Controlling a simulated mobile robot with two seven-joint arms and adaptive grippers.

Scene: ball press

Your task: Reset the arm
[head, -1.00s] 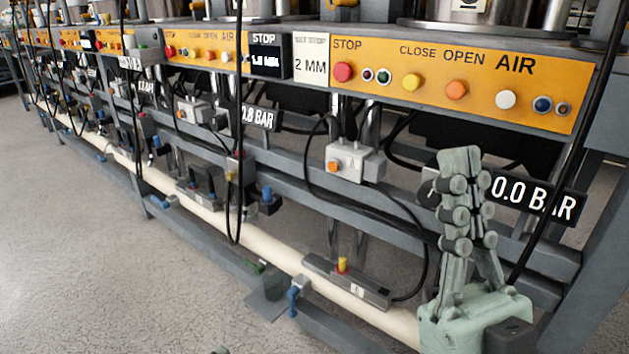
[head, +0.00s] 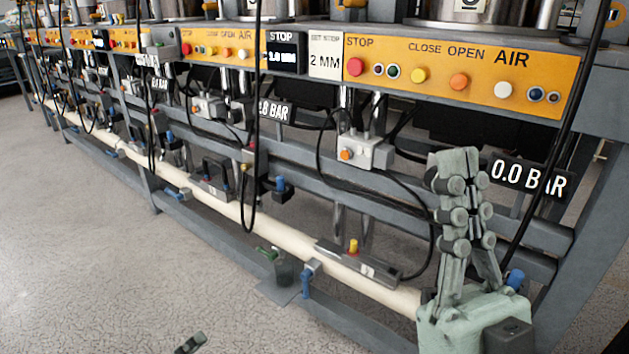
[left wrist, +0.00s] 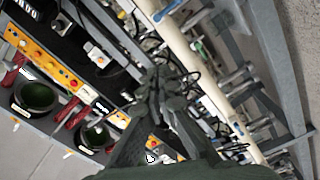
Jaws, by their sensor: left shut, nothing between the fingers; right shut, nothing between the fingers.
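My right gripper (head: 454,160) is pale green and points upward at the right of the head view. Its fingers are together and hold nothing; it stands in front of the press frame, left of the 0.0 BAR display (head: 528,180). Only the tip of my left gripper (head: 190,343) shows, at the bottom edge of the head view over the floor. In the left wrist view my left gripper (left wrist: 165,80) is dark, with its fingers shut and empty. The rest of the left arm is out of the head view.
An orange control panel (head: 465,75) with STOP, CLOSE, OPEN and AIR buttons runs along the press line. Below are a grey valve box (head: 364,152), hanging black cables and a cream pipe (head: 225,206). Open grey floor (head: 80,260) lies at the left.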

